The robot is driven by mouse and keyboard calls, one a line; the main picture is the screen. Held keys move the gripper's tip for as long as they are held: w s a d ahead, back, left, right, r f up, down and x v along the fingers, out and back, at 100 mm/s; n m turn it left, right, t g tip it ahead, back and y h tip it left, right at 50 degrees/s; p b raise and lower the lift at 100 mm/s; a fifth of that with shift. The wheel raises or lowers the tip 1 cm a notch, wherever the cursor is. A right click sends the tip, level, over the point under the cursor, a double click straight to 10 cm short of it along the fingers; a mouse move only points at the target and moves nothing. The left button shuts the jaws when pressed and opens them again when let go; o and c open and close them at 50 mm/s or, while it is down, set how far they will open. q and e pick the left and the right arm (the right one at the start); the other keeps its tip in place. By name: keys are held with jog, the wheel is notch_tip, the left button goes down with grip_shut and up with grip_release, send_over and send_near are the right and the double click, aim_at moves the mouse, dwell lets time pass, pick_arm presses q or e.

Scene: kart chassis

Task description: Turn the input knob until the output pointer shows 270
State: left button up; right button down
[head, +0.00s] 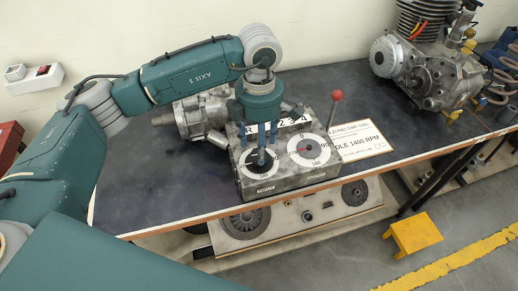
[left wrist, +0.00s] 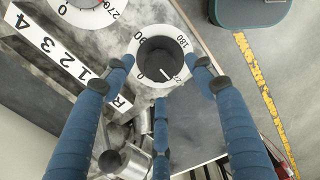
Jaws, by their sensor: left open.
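The grey metal gearbox (head: 255,187) sits on the dark bench. Its left dial carries the dark input knob (left wrist: 158,58), whose white mark points toward the 270 side in the left wrist view. My left gripper (head: 262,157) is open above this dial; in the left wrist view its three blue fingers (left wrist: 163,72) spread around the knob, and I cannot tell whether they touch it. The output dial (head: 308,152) is to the right, with a red pointer toward its left side in the head view. Its exact reading is too small to tell. It shows partly in the left wrist view (left wrist: 85,8).
A lever with a red ball (head: 337,96) stands at the gearbox's back right. A metal motor part (head: 200,113) lies behind left, and an engine (head: 430,75) stands farther right. A printed sign (head: 358,141) lies beside the gearbox.

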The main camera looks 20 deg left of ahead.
pick_arm(q)
notch_tip(320, 180, up, 9)
jog(key=shift+f, duration=0.15)
dwell(0.5)
